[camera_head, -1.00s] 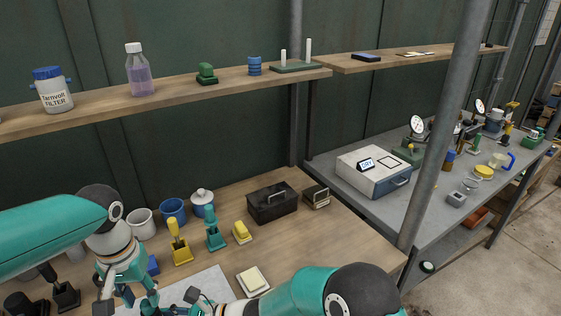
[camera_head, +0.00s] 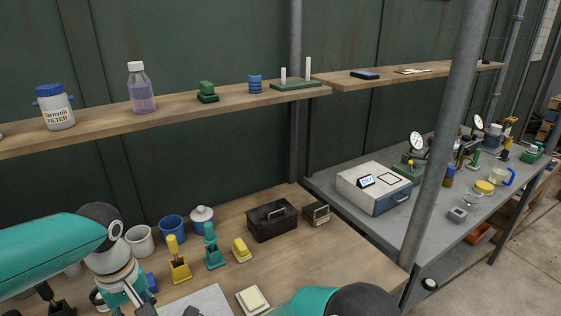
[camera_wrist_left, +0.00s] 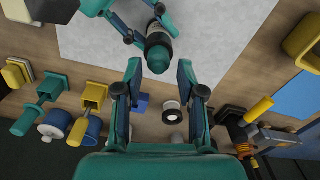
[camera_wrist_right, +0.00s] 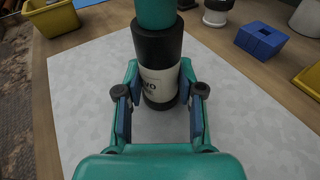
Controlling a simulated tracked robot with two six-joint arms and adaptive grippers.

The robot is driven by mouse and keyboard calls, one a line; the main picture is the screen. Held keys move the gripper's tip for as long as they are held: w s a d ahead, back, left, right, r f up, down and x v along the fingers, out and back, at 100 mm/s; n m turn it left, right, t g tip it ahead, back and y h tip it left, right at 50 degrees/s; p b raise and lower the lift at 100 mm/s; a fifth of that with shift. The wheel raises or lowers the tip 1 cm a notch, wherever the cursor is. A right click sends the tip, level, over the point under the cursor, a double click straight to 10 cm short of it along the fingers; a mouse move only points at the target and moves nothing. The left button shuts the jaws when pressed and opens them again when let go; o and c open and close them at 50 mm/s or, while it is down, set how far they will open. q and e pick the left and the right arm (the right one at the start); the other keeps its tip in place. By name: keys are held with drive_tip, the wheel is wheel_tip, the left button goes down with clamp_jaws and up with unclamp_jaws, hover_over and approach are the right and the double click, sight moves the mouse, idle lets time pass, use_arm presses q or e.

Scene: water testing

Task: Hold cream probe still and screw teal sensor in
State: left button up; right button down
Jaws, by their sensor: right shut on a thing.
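The cream probe (camera_wrist_left: 156,27), with dark collars, stands upright over the pale mat, and a teal sensor (camera_wrist_left: 158,62) sits at its top end. In the right wrist view the probe (camera_wrist_right: 160,85) shows a cream label with dark lettering, and the teal sensor (camera_wrist_right: 155,12) is cut by the top edge. How deep it sits I cannot tell. My right gripper (camera_wrist_right: 158,92) is shut on the probe's cream body. My left gripper (camera_wrist_left: 160,72) is open and empty, its fingertips close to the sensor but apart from it. In the head view both grippers are mostly cut off.
The pale mat (camera_head: 208,301) lies under the probe. Yellow (camera_head: 178,262) and teal (camera_head: 213,250) upright pieces in stands, mugs (camera_head: 140,240) and a black box (camera_head: 271,221) stand behind. A blue block (camera_wrist_right: 262,40) and yellow bin (camera_wrist_right: 50,15) flank the mat.

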use_arm(q)
drive_tip(key=shift+f, duration=0.15)
drive_tip(key=shift+f, duration=1.4)
clamp_jaws()
drive_tip(key=shift+m, duration=1)
drive_tip(key=shift+c, duration=0.3)
unclamp_jaws()
drive_tip(key=shift+m, duration=0.3)
drive_tip(key=shift+r, duration=0.2)
